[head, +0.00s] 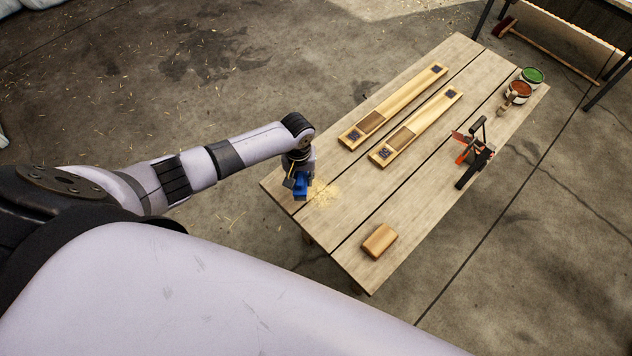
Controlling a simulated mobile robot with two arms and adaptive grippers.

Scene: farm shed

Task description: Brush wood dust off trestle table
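The wooden trestle table (345,218) stands right of centre, its plank top running from lower left to upper right. A patch of pale wood dust (325,193) lies near its left end. My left gripper (299,181) is over that left end, just left of the dust. It seems shut on a small blue tool (302,187), whose underside is hidden, so I cannot tell whether it touches the top. My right gripper is not in view.
Two long wooden pieces (410,95) (432,112) lie along the table. A wooden block (379,241) sits near the front corner. A broom (545,48) lies beyond.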

